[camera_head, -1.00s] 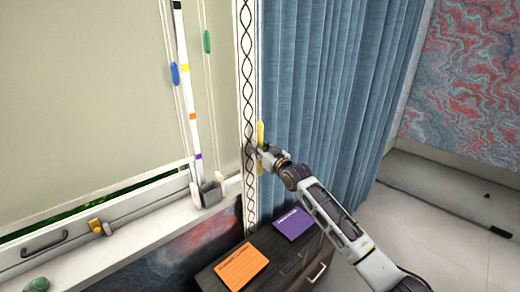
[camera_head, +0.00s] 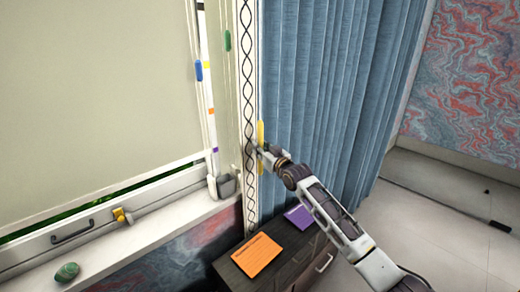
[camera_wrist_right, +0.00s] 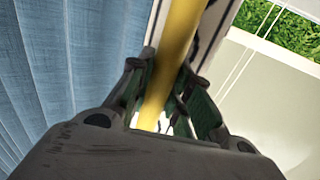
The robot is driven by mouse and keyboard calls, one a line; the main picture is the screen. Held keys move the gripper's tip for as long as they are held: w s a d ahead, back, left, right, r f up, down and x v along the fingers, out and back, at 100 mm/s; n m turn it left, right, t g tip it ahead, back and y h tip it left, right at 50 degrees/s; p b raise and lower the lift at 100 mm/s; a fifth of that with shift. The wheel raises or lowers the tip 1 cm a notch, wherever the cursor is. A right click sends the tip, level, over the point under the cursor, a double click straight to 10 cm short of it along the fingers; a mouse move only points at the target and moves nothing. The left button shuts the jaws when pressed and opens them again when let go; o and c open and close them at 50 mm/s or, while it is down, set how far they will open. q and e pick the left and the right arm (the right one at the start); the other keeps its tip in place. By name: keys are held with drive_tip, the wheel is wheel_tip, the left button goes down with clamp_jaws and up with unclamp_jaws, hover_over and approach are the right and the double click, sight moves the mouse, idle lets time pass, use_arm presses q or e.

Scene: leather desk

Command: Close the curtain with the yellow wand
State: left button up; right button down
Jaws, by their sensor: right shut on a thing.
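The blue curtain (camera_head: 325,95) hangs in folds to the right of the window in the head view. It also fills the left side of the right wrist view (camera_wrist_right: 60,70). The yellow wand (camera_head: 261,133) hangs upright at the curtain's left edge, in front of a white strip with a dark twisted pattern. My right gripper (camera_head: 262,148) is shut around the wand. In the right wrist view the wand (camera_wrist_right: 172,70) runs between the two fingers of the gripper (camera_wrist_right: 170,95). My left gripper is not in view.
A pale blind (camera_head: 95,85) covers most of the window, with blue (camera_head: 199,71) and green (camera_head: 227,40) cord pulls beside it. The sill holds a green stone (camera_head: 67,272). A dark cabinet below carries orange (camera_head: 257,255) and purple (camera_head: 299,217) cards.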

drive_tip(key=shift+s+a+f, duration=0.1)
drive_tip(key=shift+s+a, duration=0.05)
drive_tip(key=shift+a, duration=0.05)
drive_tip(key=c, duration=1.6)
unclamp_jaws()
drive_tip(key=o, duration=0.3)
drive_tip(key=shift+s, duration=0.1)
drive_tip(key=shift+d, duration=0.1)
drive_tip(key=v, duration=1.1)
drive_tip(key=shift+s, duration=0.35)
drive_tip(key=shift+d, duration=0.15)
